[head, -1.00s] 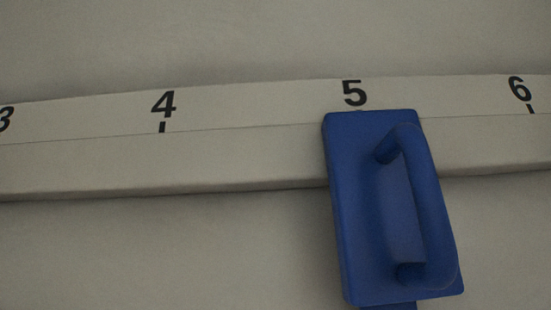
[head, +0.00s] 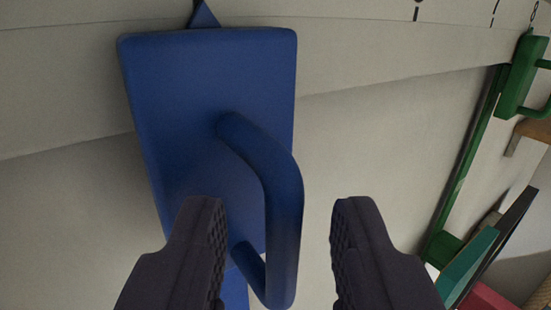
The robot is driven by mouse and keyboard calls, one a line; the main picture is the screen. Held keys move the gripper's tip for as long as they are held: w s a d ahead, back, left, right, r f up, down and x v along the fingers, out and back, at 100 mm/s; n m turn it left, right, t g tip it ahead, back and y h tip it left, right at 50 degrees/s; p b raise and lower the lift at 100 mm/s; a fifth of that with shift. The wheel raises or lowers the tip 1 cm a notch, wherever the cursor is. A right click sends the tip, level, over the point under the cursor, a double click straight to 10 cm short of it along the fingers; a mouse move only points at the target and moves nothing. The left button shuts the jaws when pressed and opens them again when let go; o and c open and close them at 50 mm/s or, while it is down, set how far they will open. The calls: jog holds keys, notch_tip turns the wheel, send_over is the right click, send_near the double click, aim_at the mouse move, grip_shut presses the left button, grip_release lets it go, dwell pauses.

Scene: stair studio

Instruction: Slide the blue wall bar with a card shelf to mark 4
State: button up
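The blue wall bar (head: 180,110) is a flat block on the pale wall rail, with a curved blue handle (head: 285,210) on its front. A small blue pointer (head: 204,17) at its top meets a dark mark whose number is out of view. A narrow blue strip runs down below the block; no card shelf shows on it. My gripper (head: 278,215) is open. Its two dark fingers stand either side of the handle's lower part in the picture, with visible gaps. I cannot tell how deep the handle sits between them.
The pale rail (head: 370,50) runs on to the right with further marks. A green block with a handle (head: 520,75) sits on it at the far right, with a long green bar below. Teal, dark and red flat things stand lower right. The rail between blue and green is clear.

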jog(key=shift+w, duration=0.35)
grip_shut()
jog(key=s+a+b, duration=0.5)
jog(key=s+a, duration=0.3)
jog(key=a, duration=0.4)
jog(key=shift+s+a, duration=0.2)
